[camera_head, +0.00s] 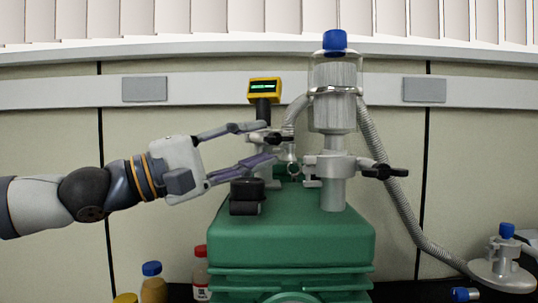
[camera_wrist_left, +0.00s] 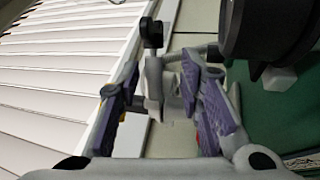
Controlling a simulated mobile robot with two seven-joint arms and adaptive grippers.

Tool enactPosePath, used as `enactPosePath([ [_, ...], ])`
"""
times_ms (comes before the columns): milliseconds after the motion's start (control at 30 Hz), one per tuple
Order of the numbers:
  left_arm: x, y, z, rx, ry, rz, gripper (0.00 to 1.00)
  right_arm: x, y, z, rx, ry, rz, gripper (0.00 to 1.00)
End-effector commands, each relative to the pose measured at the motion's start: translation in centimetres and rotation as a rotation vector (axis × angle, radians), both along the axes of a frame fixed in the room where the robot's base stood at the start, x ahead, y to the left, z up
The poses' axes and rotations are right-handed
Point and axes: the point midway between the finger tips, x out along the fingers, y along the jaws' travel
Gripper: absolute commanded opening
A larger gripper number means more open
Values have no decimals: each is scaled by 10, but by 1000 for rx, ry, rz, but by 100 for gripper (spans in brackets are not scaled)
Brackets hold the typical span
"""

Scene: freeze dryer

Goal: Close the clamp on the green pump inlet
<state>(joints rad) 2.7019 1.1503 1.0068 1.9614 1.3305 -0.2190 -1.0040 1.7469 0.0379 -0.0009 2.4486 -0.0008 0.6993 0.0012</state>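The green pump (camera_head: 290,237) stands in the middle of the head view, with a metal inlet column (camera_head: 333,195) rising from its top. A metal clamp (camera_head: 322,164) with a black wing handle (camera_head: 384,172) sits around this column. A second metal clamp-like fitting (camera_head: 272,138) is farther left, partly hidden by my fingers. My left gripper (camera_head: 260,143) is open, its fingers pointing right at this fitting. In the left wrist view, a metal fitting (camera_wrist_left: 154,80) with a black knob (camera_wrist_left: 151,32) shows between or just beyond my open fingers (camera_wrist_left: 160,97); I cannot tell whether they touch. My right gripper is out of view.
A black cap (camera_head: 247,188) stands on the pump just below my left fingers. A yellow gauge (camera_head: 264,91) is behind them. A metal cylinder (camera_head: 335,95) with a blue cap tops the column, and a corrugated hose (camera_head: 390,190) runs down right. Bottles (camera_head: 153,285) stand lower left.

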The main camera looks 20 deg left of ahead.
Motion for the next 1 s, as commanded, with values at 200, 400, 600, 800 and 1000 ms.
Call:
enactPosePath([
  [200,13,-16,9,0,-4,1,34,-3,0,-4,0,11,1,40],
  [400,12,-16,11,-1,-7,1,34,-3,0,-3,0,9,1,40],
  [600,12,-16,11,-1,-7,1,0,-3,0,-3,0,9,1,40],
  [800,12,-16,12,-1,-10,1,0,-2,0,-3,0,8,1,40],
  [1000,14,-15,14,0,-15,-17,0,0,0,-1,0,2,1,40],
])
